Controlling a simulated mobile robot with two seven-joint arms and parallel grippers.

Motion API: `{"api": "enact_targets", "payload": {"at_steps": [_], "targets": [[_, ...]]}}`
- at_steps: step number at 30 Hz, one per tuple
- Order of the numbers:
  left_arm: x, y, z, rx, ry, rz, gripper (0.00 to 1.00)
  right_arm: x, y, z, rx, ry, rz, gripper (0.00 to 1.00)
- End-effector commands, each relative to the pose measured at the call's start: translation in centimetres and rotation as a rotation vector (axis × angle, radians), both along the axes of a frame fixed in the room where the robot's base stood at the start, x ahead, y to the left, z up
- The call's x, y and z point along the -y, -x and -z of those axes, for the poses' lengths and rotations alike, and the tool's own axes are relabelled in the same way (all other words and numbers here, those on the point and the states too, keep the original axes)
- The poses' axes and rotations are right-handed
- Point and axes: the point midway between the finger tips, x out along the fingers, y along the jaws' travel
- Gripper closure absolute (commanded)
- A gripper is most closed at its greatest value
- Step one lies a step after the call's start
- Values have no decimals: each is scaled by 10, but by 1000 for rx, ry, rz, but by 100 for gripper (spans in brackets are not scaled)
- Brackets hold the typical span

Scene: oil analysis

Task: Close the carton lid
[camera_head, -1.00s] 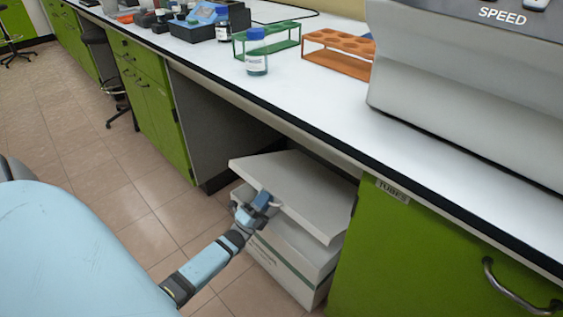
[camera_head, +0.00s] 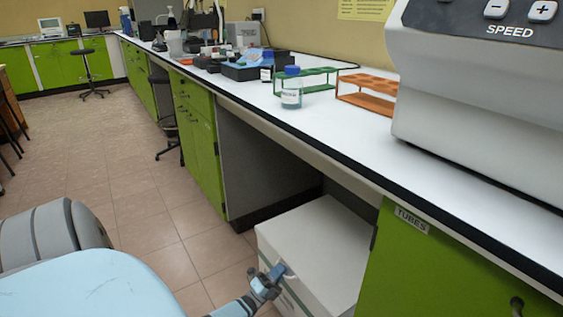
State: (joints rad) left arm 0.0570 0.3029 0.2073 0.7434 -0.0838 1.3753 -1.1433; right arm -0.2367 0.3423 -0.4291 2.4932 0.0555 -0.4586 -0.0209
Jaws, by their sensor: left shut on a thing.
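The white carton (camera_head: 347,296) stands on the floor in the gap under the bench. Its lid (camera_head: 322,240) now lies flat over the top, with no gap visible from here. My left gripper (camera_head: 274,273) is at the carton's front upper edge, shut on the lid's edge; the fingertips are small and partly hidden. My right gripper is out of view.
The bench edge (camera_head: 375,180) overhangs the back of the carton. A green cabinet (camera_head: 440,270) stands close on its right, with a dark grey panel (camera_head: 262,165) to the left. The tiled floor (camera_head: 165,205) on the left is open.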

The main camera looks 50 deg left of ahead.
Motion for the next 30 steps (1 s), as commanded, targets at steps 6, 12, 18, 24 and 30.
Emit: {"api": "enact_targets", "payload": {"at_steps": [6,12,18,24,30], "targets": [[1,0,6,-10,-1,2,100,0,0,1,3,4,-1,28],[1,0,7,-13,-1,1,100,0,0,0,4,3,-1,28],[1,0,6,-11,-1,1,69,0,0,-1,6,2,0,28],[0,0,5,-8,-1,0,69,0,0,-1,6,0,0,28],[-2,15,15,-10,0,-1,69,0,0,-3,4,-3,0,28]]}}
